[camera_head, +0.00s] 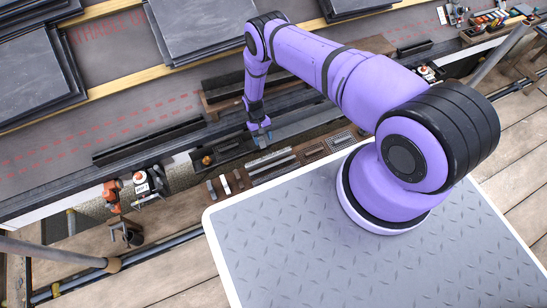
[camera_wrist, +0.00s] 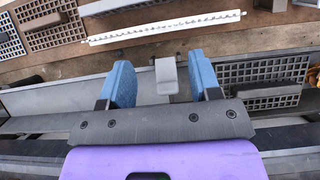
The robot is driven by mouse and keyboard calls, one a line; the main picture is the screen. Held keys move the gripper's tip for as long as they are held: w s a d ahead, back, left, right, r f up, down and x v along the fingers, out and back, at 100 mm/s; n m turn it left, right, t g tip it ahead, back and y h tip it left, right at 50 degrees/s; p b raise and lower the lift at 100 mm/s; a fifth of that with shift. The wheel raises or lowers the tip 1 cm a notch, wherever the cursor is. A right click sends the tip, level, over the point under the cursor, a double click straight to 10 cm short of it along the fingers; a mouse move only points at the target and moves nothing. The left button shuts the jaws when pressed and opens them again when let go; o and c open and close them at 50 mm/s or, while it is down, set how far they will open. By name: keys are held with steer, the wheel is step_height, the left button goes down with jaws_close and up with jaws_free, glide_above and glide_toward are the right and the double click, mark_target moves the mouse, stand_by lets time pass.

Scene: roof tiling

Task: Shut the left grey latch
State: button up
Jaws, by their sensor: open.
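A small light grey tab that looks like a latch (camera_wrist: 167,76) stands up from a grey metal ledge in the wrist view. My gripper (camera_wrist: 163,82) has its two blue fingers spread apart, one on each side of the tab with gaps between. Nothing is held. I cannot tell whether the fingers are level with the tab or above it. In the head view my gripper (camera_head: 261,138) points down over the trough edge, and the latch is too small to make out there. A second grey piece (camera_wrist: 270,5) shows at the top right of the wrist view.
A white perforated strip (camera_wrist: 165,27) lies on the brown plank beyond the tab. Dark grilles (camera_wrist: 270,82) stand at the right. In the head view, slate stacks (camera_head: 200,25) lie on the roof and an orange-and-white tool (camera_head: 145,185) sits at left.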

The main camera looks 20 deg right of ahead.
steer(key=s+r, duration=0.1)
steer(key=s, duration=1)
steer(key=shift+s, duration=0.4)
